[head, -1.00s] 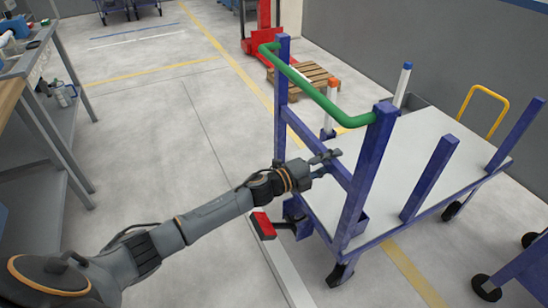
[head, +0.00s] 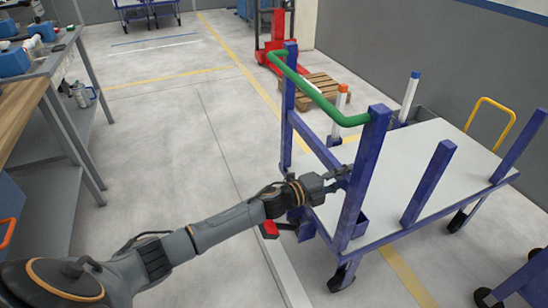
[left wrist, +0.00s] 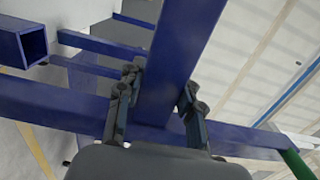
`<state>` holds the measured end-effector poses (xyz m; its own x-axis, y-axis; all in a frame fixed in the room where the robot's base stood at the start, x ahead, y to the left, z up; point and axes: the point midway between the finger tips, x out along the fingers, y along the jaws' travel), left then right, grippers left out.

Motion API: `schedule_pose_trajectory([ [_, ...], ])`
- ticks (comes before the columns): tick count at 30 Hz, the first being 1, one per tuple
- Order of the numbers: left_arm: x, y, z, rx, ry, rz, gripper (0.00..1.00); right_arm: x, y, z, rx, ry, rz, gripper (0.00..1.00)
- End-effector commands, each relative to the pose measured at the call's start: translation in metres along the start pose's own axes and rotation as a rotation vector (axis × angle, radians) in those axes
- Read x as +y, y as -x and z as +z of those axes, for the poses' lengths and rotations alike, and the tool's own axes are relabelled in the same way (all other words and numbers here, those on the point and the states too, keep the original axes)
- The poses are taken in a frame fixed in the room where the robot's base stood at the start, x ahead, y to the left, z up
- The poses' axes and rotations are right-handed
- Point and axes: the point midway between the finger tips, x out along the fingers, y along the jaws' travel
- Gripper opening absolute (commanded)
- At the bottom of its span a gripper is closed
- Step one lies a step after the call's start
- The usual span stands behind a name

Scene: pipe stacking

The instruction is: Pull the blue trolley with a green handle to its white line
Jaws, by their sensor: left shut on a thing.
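The blue trolley (head: 365,160) has a green handle (head: 315,92) across its two tall posts and a pale flat deck (head: 405,165). My left gripper (head: 345,175) is at the near tall post, below the handle. In the left wrist view, the fingers of the gripper (left wrist: 158,95) lie on both sides of a blue post (left wrist: 180,50), shut on it. A white line (head: 285,265) runs along the floor beside the trolley's handle end; its near end leaves the picture. My right gripper is not in view.
A workbench (head: 65,130) stands at the left. A red pallet truck (head: 275,40) and a wooden pallet (head: 320,88) are behind the trolley. Another blue trolley part (head: 530,280) is at lower right. The floor (head: 165,140) between bench and trolley is clear.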

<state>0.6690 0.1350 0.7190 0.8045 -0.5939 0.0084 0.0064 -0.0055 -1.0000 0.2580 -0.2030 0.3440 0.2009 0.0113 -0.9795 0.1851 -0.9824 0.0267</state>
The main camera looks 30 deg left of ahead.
Motion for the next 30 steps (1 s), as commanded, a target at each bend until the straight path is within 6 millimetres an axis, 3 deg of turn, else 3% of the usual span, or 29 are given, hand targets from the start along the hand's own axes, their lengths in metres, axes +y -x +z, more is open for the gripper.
schedule_pose_trajectory([
  [1,0.007,-0.001,-0.022,0.043,0.011,0.005,0.00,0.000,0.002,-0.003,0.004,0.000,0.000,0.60],
  [9,0.006,-0.001,-0.022,0.043,0.010,0.006,0.00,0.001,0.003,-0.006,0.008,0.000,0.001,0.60],
  [10,0.006,-0.001,-0.022,0.043,0.010,0.006,0.42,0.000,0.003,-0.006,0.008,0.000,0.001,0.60],
  [13,0.005,-0.001,-0.020,0.040,0.009,0.006,0.63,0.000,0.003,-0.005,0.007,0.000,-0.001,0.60],
  [30,0.003,0.004,-0.013,0.027,0.006,0.007,0.64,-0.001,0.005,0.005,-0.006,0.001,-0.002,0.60],
])
